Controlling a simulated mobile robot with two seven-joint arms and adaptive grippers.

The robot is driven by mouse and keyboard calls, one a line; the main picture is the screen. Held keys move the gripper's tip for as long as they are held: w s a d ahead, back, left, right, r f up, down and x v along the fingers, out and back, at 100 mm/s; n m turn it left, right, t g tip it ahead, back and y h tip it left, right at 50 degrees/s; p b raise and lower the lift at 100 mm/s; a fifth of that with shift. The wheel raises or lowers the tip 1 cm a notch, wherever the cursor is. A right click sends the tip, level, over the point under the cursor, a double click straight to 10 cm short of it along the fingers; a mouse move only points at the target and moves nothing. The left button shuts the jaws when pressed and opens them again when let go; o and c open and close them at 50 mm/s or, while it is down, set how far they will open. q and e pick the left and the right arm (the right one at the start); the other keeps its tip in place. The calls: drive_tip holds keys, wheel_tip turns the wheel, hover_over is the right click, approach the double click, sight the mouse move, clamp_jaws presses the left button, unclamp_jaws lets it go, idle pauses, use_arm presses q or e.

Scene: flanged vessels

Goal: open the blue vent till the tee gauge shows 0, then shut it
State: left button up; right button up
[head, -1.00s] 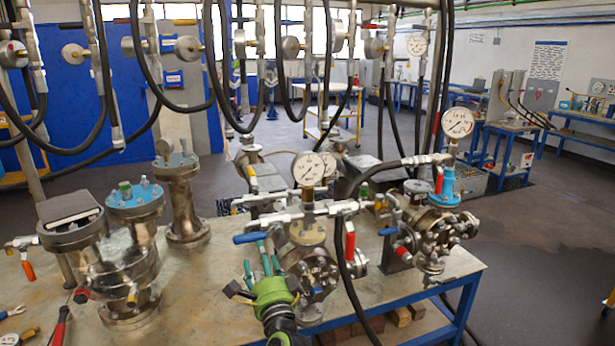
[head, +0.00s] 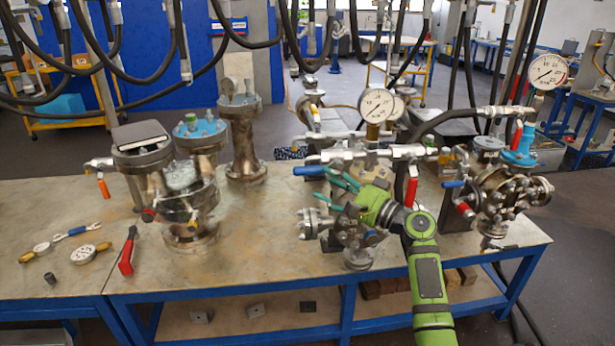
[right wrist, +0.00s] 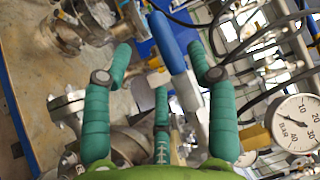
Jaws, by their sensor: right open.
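The blue vent handle (head: 310,171) sticks out to the left from the valve fittings above the flanged vessel (head: 352,235). The tee gauge (head: 377,105), a round white dial on a brass stem, stands above them. Its needle is too small to read surely. My right gripper (head: 338,184) has green fingers and is open, close to the handle at its right and below. In the right wrist view the blue handle (right wrist: 166,40) lies between the spread fingers, without a visible grip. The gauge (right wrist: 295,124) shows at lower right there. My left gripper is not in view.
A red-handled valve (head: 412,188) hangs just right of my gripper. Another gauge (head: 547,71) stands on the blue-collared vessel at right. Black hoses hang overhead. Flanged vessels (head: 188,200) stand at left. Loose tools, such as a red-handled one (head: 128,250), lie on the table front left.

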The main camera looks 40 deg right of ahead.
sight(307, 172)
drive_tip(key=p+x, duration=0.3)
drive_tip(key=x, duration=0.3)
drive_tip(key=shift+w+r, duration=0.2)
drive_tip(key=shift+w, duration=0.05)
drive_tip(key=shift+w+a+f, duration=0.1)
drive_tip(key=shift+w, duration=0.15)
clamp_jaws()
